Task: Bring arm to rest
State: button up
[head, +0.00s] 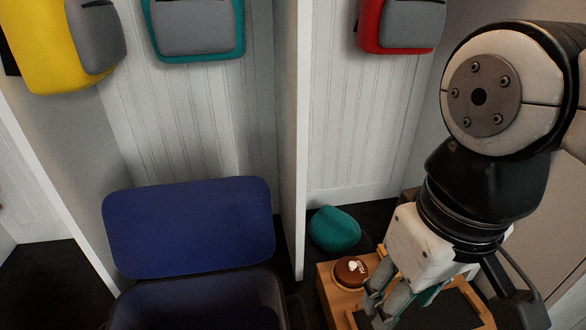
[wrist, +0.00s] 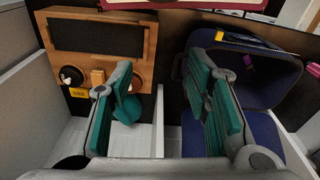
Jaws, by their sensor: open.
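My gripper (wrist: 165,105) is open and empty, with two teal-padded fingers wide apart in the wrist view. In the head view my gripper (head: 385,295) points down at the lower right, over or in front of a wooden box; its fingertips are partly cut off by the lower part of the picture. My arm comes in from the right edge and bends downward.
A wooden box (head: 330,288) with a dark top panel carries a brown round item (head: 350,271). A teal rounded object (head: 334,229) lies behind it. A blue bin with its lid (head: 190,228) open stands left. Yellow, teal and red backpacks (head: 400,25) hang above.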

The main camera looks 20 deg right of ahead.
dwell(0.4)
notch_tip(320, 180, up, 19)
jog(key=t+p, duration=0.3)
jog(key=p, duration=1.4)
jog(key=shift+f, duration=0.15)
